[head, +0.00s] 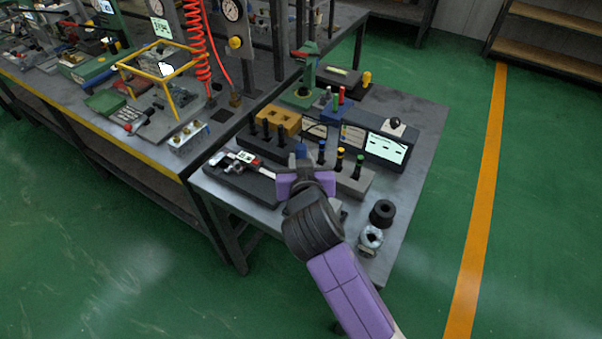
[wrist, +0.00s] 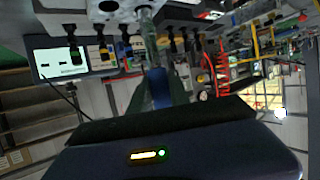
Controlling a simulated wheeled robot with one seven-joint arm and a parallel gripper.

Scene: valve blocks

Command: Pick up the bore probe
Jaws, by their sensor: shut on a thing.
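My gripper (head: 304,176) is over the near middle of the side table, beside the grey rack (head: 353,182). It is shut on a blue-topped piece that I take to be the bore probe (head: 301,151). In the wrist view the blue part of the bore probe (wrist: 158,88) shows between the fingers (wrist: 160,85). Its lower end is hidden in the head view, so I cannot tell whether it is clear of the rack. Black-handled probes with blue (head: 321,151), yellow (head: 340,158) and green (head: 360,162) bands stand upright in the rack, right of my gripper.
A caliper (head: 240,160) lies on a dark block to the left. Black and metal rings (head: 382,213) are at the near right. The table's right edge strip (head: 425,150) is bare.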

